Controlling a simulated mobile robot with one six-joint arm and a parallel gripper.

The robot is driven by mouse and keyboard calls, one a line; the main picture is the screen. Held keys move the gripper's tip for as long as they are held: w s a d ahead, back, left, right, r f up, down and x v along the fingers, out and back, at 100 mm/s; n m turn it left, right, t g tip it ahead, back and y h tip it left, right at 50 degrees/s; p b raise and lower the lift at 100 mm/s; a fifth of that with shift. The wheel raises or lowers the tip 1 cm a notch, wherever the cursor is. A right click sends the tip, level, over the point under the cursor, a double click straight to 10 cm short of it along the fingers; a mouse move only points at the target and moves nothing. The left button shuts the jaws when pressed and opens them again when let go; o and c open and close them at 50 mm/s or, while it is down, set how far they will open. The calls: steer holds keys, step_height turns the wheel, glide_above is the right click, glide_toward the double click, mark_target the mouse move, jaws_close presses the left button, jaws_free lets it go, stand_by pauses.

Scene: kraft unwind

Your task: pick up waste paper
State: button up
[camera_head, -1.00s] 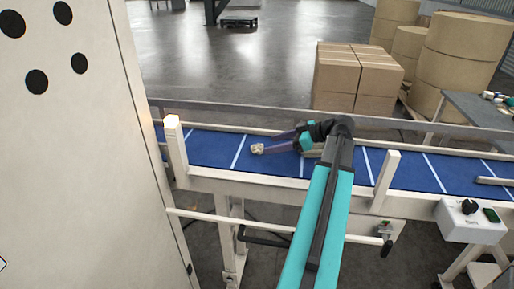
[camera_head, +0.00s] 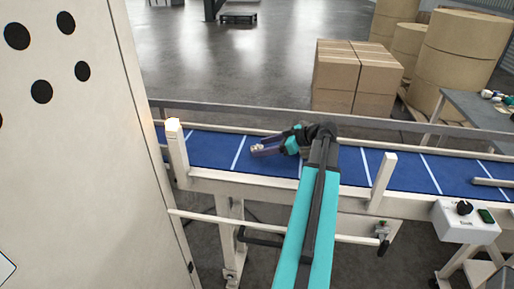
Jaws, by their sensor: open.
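A small crumpled piece of waste paper (camera_head: 257,148) lies on the blue conveyor belt (camera_head: 212,150), left of the belt's middle. My gripper (camera_head: 256,147) reaches in from the right, low over the belt. Its purple fingers are apart, and the paper shows at their tips, seemingly between them. The fingers hide part of the paper. I cannot tell whether either finger touches it.
A pale post (camera_head: 177,152) stands on the belt's near edge at left, another post (camera_head: 382,181) at right. A tall white cabinet (camera_head: 85,170) fills the left side. Stacked boxes (camera_head: 350,82) and paper rolls (camera_head: 458,62) stand beyond the far rail.

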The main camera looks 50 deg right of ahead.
steer(key=shift+w+a+f, duration=0.2)
steer(key=shift+w+f, duration=0.05)
steer(key=shift+w, duration=0.15)
steer(key=c, duration=1.1)
steer(key=shift+c, duration=0.2)
